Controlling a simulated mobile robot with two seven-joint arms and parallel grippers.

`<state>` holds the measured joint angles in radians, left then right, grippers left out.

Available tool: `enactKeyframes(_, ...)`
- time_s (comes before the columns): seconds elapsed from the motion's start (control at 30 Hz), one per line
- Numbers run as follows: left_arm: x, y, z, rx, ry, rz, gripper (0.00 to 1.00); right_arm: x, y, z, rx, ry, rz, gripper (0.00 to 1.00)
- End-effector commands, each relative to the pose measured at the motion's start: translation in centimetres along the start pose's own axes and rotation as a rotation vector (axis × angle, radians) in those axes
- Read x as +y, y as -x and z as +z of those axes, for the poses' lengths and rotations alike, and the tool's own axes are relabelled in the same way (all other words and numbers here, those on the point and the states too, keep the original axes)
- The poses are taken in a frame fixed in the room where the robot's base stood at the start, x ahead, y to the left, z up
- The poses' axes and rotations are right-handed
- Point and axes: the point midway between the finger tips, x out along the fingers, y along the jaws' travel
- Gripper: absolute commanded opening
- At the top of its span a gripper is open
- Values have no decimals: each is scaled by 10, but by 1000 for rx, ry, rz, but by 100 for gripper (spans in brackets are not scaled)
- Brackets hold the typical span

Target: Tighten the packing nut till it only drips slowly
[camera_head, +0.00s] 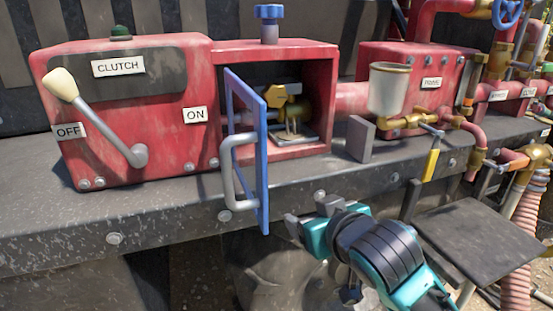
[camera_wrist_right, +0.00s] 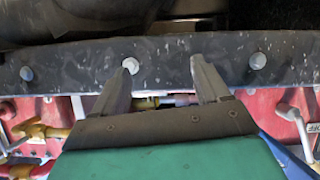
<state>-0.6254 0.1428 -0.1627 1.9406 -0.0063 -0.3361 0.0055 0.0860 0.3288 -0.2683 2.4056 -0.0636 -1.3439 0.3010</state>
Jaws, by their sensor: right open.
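The brass hex packing nut (camera_head: 275,96) sits on a brass gland (camera_head: 294,112) inside an open-fronted red box (camera_head: 328,95). A blue-framed door (camera_head: 262,150) with a grey handle (camera_head: 230,172) stands swung open at the box's left side. My right gripper (camera_head: 305,214) is low in front of the bench edge, right of the door and below the box. In the right wrist view its fingers (camera_wrist_right: 163,64) are apart with nothing between them. Drips at the nut cannot be made out. My left gripper is in neither view.
A clutch housing (camera_head: 130,70) with a lever stands left of the box. A cup (camera_head: 390,90), brass valves and a yellow-handled tool (camera_head: 432,160) are at the right. A dark bench ledge (camera_head: 160,215) and a small platform (camera_head: 475,230) lie near my right arm.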

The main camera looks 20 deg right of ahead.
Motion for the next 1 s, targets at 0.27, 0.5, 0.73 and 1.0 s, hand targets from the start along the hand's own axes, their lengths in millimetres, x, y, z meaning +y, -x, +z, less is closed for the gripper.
enactKeyframes(0.27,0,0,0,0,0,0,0,12,18,-139,377,-5,26,75)
enactKeyframes(0.5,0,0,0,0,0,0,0,14,23,-170,458,-9,27,75)
enactKeyframes(0.73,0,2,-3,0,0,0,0,16,-4,-184,456,-8,29,75)
enactKeyframes(1.0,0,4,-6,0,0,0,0,17,-49,-205,455,-8,28,75)
